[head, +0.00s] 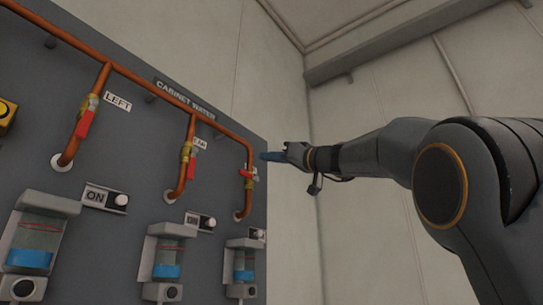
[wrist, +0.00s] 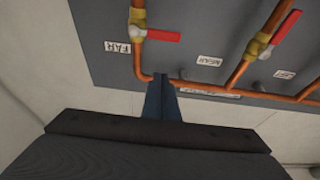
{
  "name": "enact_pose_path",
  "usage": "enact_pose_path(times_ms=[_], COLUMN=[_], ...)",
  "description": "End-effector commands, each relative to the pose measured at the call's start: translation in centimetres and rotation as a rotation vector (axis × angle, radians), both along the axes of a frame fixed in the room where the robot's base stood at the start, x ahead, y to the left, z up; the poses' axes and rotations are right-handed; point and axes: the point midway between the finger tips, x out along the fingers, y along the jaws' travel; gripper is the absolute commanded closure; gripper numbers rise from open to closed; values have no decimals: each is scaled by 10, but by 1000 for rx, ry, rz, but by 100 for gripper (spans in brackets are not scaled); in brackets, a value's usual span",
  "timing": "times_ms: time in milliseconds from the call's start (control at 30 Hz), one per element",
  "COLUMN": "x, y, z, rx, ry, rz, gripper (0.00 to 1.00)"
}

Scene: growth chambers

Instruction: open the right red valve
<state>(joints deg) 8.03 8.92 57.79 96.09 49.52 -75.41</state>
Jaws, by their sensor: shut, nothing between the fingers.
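The right red valve (head: 247,174) is on the rightmost copper pipe of the grey panel. Its red handle lies crosswise to the pipe. In the wrist view the red handle (wrist: 162,36) sticks out sideways from a brass body beside a "FAR" label. My gripper (head: 268,156) is just right of and slightly above this valve in the head view. Its blue fingers (wrist: 162,82) are together and empty, apart from the handle in the wrist view. Their tips appear near the pipe's bend, but the depth gap is unclear.
The left valve (head: 86,122) and middle valve (head: 190,164) have red handles lying along their pipes. A copper pipe (head: 140,80) runs above them. Switches and clear containers with blue liquid (head: 167,270) sit below. Pale walls (head: 370,230) stand to the right.

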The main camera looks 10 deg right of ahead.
Motion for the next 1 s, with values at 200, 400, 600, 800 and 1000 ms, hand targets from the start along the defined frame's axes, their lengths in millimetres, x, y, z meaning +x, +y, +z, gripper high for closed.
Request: enact_pose_path(times_ms=[200,400,600,800,1000], x=[22,39,48,48,47], y=[23,40,48,48,48], z=[14,22,18,-2,-14], rx=[-1,-1,0,-1,-1], ry=[2,2,3,4,1], rz=[2,1,1,0,0], gripper=[100,100,100,100,100])
